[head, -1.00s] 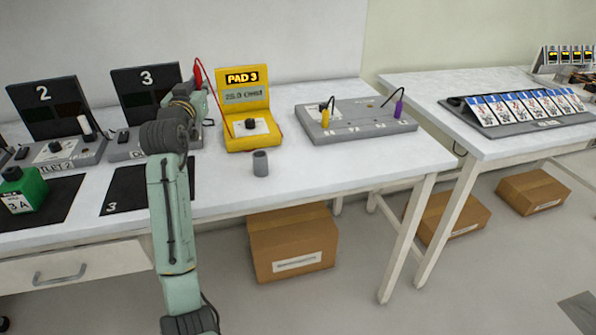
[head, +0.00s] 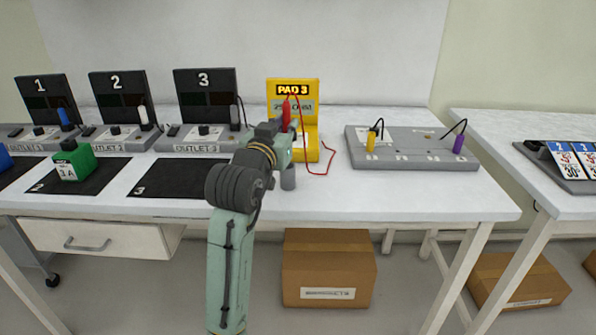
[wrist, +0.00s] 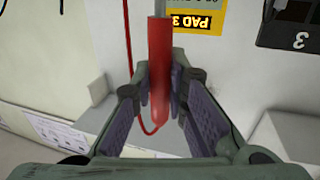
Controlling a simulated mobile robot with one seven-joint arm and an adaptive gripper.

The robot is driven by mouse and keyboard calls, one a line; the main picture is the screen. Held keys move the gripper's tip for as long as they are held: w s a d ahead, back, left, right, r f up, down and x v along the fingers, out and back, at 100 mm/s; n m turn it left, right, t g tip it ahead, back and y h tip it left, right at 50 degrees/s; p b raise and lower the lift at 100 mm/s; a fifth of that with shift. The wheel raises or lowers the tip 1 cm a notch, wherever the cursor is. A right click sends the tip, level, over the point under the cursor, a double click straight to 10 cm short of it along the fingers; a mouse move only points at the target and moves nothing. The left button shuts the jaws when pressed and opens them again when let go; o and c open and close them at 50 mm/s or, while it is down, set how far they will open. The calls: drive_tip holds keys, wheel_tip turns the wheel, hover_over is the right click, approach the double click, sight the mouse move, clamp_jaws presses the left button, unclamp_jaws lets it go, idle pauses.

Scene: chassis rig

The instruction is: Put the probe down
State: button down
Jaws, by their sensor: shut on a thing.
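My gripper (head: 284,135) is shut on the red probe (head: 286,115). In the wrist view the probe (wrist: 158,70) stands lengthwise between the two finger pads (wrist: 160,100), with a grey shaft at its upper end in the picture. The red lead runs from the probe to the yellow meter (head: 308,145), which reads PAD 3; its second line is hard to read. A grey cylindrical holder (head: 288,180) stands on the bench in front of the meter, partly hidden by my gripper, which is above and just left of it. Whether the probe touches anything is unclear.
Outlet 3 (head: 203,140) and a black mat marked 3 (head: 172,192) lie to the left. A green block (head: 75,160) sits on mat 2. A grey board (head: 410,155) with yellow and purple plugs is on the right. The bench front right (head: 400,190) is clear.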

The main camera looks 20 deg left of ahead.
wheel_tip(320, 180, down, 8)
drive_tip(key=shift+r, duration=0.25)
drive_tip(key=shift+f, duration=0.15)
drive_tip(key=c, duration=1.6)
unclamp_jaws()
